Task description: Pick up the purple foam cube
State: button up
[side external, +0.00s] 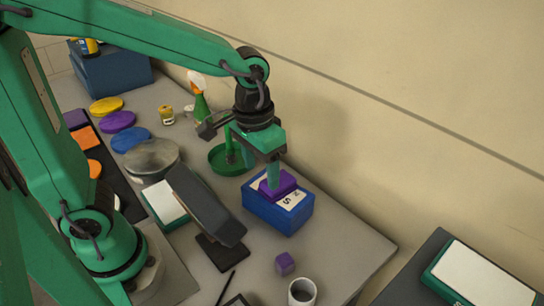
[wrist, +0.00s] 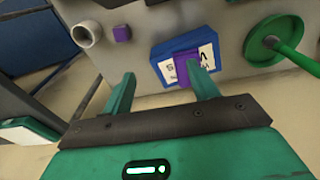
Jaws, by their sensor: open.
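A small purple cube (side external: 285,263) rests on the grey table near a white mug; it also shows in the wrist view (wrist: 122,33). A second, flatter purple block (side external: 284,185) lies on top of a blue box (side external: 275,216) with a white label; it shows in the wrist view (wrist: 186,66) too. My gripper (side external: 272,180) points down over the blue box, close to the flatter block. In the wrist view, my gripper (wrist: 162,86) has its fingers wide apart with nothing held. The right finger partly overlaps the flatter block; whether they touch, I cannot tell.
The white mug (side external: 302,292) stands by the table's front edge. A green dish with an upright post (side external: 227,160) stands behind the box. A dark tilted panel (side external: 205,204) stands left of it. A spray bottle (side external: 200,100) is near the wall. Table right of the box is clear.

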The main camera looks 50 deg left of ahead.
aim_at(287, 259)
jog(key=d+f+g+y, duration=0.2)
jog(key=d+f+g, duration=0.1)
jog(key=d+f, duration=0.8)
jog(key=shift+w, duration=0.4)
jog(key=shift+x, duration=1.3)
jog(key=shift+s+f, duration=0.1)
jog(key=shift+x, duration=2.45)
jog(key=shift+s, duration=0.15)
jog(key=shift+c, duration=0.3)
jog(key=c, duration=1)
